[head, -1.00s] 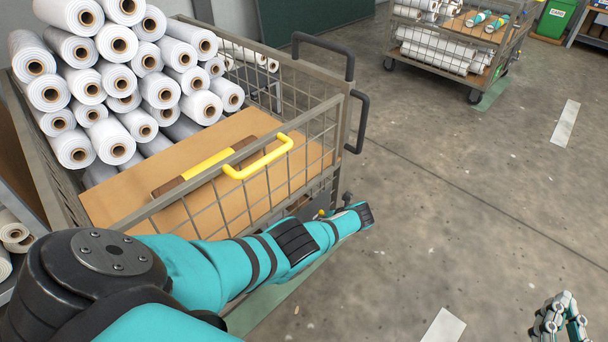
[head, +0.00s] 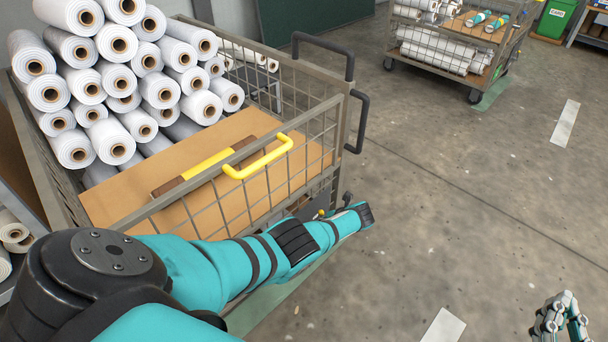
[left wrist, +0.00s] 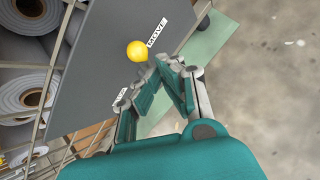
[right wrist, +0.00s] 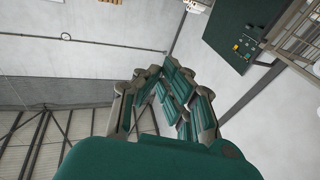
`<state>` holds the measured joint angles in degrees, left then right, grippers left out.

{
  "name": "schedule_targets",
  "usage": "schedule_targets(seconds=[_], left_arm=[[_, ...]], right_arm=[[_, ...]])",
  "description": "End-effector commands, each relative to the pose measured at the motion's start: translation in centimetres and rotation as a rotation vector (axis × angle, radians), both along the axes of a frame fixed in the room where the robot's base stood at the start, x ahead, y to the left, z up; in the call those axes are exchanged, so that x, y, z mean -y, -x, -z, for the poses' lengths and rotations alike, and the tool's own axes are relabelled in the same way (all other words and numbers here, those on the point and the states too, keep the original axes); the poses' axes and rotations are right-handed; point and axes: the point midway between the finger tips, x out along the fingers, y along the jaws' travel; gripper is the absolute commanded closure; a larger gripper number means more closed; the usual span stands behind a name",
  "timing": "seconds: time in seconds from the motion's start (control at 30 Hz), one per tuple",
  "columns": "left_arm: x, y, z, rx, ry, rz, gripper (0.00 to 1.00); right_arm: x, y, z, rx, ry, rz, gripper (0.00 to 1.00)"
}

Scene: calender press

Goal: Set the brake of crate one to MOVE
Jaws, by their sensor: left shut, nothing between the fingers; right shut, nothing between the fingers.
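The near wire crate (head: 268,190) stands at the left with my left arm in front of it. Its brake knob, a yellow ball (left wrist: 137,50), shows in the left wrist view on a grey panel (left wrist: 110,38), close to the MOVE label (left wrist: 157,33). A second label (left wrist: 121,95) is partly covered and unreadable. My left gripper (left wrist: 158,66) is shut and empty, its tips just right of and below the knob; I cannot tell if they touch its lever. In the head view my wrist mostly hides this gripper. My right gripper (head: 562,298) is shut and empty at lower right.
A second wire crate (head: 455,45) stands at the back. Open floor (head: 460,160) lies right of the near crate.

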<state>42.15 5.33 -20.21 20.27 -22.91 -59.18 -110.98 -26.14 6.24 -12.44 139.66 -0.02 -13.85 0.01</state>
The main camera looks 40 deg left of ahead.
Motion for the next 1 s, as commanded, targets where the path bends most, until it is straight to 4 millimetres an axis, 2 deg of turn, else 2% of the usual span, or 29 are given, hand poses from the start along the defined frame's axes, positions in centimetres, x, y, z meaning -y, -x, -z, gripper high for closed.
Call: schedule_targets(seconds=[0.47,1.0], left_arm=[[0.0,0.0,-0.1,0.000,0.000,0.000,1.00],[0.0,0.0,-0.8,0.000,0.000,0.000,1.00]], right_arm=[[0.0,0.0,0.1,-0.011,0.003,0.000,1.00],[0.4,-0.1,2.7,-0.159,0.041,0.010,1.00]])
